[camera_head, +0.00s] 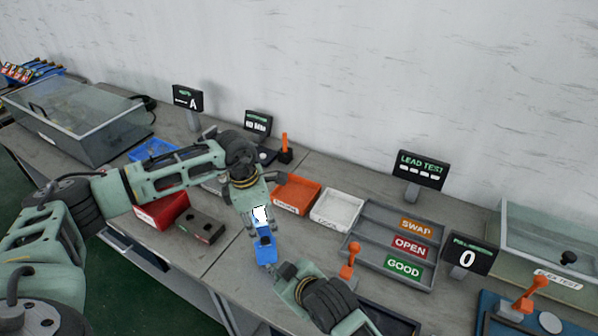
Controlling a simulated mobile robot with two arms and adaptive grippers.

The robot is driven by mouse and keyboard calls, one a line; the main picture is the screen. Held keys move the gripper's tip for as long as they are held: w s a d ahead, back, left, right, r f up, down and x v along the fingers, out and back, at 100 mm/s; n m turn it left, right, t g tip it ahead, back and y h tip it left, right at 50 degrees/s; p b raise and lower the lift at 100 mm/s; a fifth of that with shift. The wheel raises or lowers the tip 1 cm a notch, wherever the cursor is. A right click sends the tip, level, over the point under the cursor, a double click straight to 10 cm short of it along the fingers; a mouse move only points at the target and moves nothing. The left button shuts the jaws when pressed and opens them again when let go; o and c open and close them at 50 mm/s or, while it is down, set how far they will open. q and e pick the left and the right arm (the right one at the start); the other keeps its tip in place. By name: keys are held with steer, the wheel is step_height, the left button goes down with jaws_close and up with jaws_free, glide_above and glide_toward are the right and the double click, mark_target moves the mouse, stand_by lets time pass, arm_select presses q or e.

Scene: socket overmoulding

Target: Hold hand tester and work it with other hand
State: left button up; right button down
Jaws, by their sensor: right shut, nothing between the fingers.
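The blue hand tester (266,252) is in the middle of the head view, above the table's front edge. My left gripper (262,230) comes down onto it from above and is shut on its upper end. A bright white patch shows at the gripper just above the blue part; I cannot tell whether it belongs to the tester. My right gripper (279,271) is shut and empty. Its fingertips are close to the lower right side of the tester; I cannot tell whether they touch it.
Behind stand an orange bin (297,193), a white bin (338,210) and a grey tray (372,251) labelled SWAP, OPEN and GOOD. An orange-handled lever (350,262) stands near my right gripper. A red bin (161,213) and a dark block (200,226) are at left.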

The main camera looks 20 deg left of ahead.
arm_select(q)
steer(key=o, duration=0.4)
